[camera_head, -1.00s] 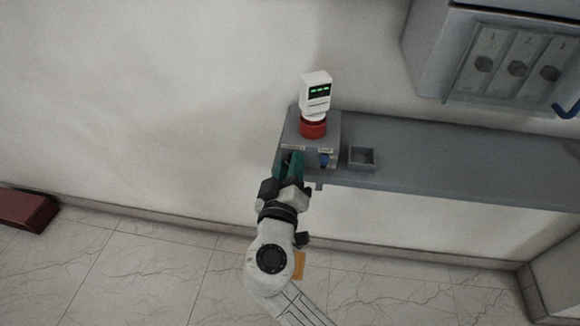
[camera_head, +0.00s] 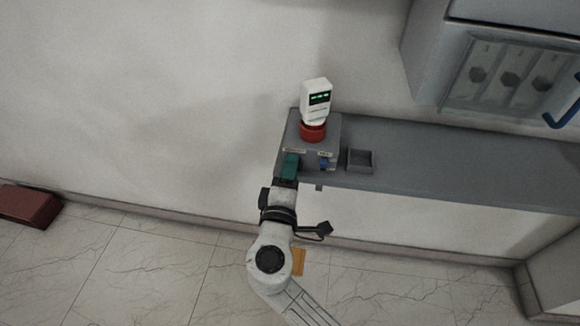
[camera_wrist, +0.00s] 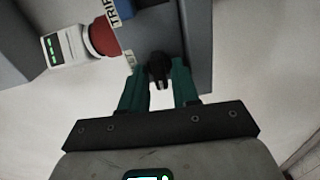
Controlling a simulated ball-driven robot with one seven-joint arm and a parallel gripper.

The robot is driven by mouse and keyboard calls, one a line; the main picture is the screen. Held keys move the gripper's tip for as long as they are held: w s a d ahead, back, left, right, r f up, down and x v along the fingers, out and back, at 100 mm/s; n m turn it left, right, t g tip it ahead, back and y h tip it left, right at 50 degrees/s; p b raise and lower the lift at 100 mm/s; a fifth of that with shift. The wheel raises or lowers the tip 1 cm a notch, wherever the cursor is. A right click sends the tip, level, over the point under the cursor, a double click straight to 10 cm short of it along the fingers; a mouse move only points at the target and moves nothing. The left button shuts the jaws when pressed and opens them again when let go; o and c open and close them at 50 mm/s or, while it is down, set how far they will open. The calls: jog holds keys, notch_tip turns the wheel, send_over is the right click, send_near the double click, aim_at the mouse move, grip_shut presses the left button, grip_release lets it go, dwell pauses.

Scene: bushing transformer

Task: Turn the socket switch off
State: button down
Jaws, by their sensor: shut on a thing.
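The socket switch is a black knob (camera_wrist: 159,65) on the front face of the grey box (camera_head: 330,125). In the wrist view it sits between the teal fingertips of my gripper (camera_wrist: 160,78), which is shut on it. In the head view my gripper (camera_head: 290,167) is against the left part of the box front and hides the knob. A small label beside the knob is partly covered and cannot be read.
A red round base (camera_head: 312,131) with a white device (camera_head: 316,98) showing green lights stands on the box. A blue knob (camera_head: 327,164) is right of my gripper. A small open tray (camera_head: 360,160) lies on the grey shelf (camera_head: 450,165), which is otherwise clear nearby.

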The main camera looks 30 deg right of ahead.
jog(key=shift+f+n, duration=0.1)
jog(key=shift+n, duration=0.3)
jog(key=c, duration=1.1)
grip_release()
jog(key=shift+a, duration=0.1)
jog(key=v, duration=1)
jog(key=shift+s+a+b, duration=0.2)
jog(key=shift+s+b, duration=0.15)
jog(key=shift+b, duration=0.05)
